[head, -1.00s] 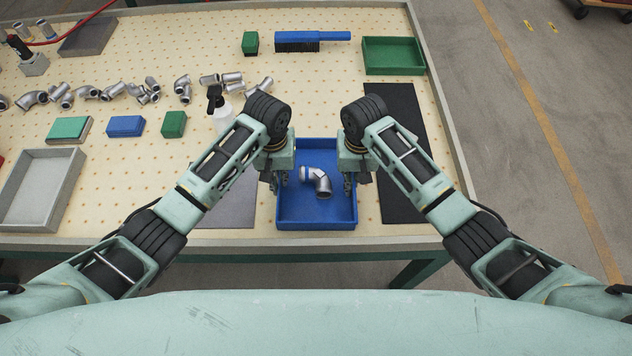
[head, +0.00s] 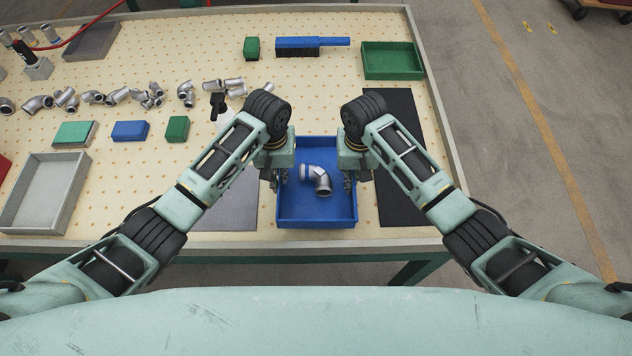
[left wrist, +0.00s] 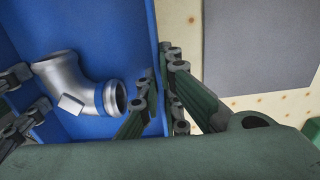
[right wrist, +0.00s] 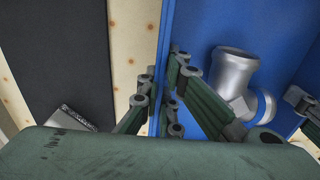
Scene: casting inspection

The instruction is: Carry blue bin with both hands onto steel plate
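The blue bin (head: 317,222) sits between my two arms near the table's front edge, with a metal pipe elbow (head: 322,183) with a blue band inside it. My left gripper (head: 277,180) is shut on the bin's left wall; in the left wrist view its fingers (left wrist: 158,95) lie on both sides of that wall. My right gripper (head: 354,180) is shut on the right wall, one finger inside and one outside in the right wrist view (right wrist: 160,100). The grey steel plate (head: 232,208) lies just left of the bin, partly hidden by my left arm. Whether the bin is clear of the table is hard to tell.
A black mat (head: 400,205) lies right of the bin. A grey tray (head: 45,190), green and blue blocks and several pipe fittings are at the left. A spray bottle (head: 220,108) stands behind my left arm. A blue brush (head: 312,43) and green tray (head: 392,60) are at the back.

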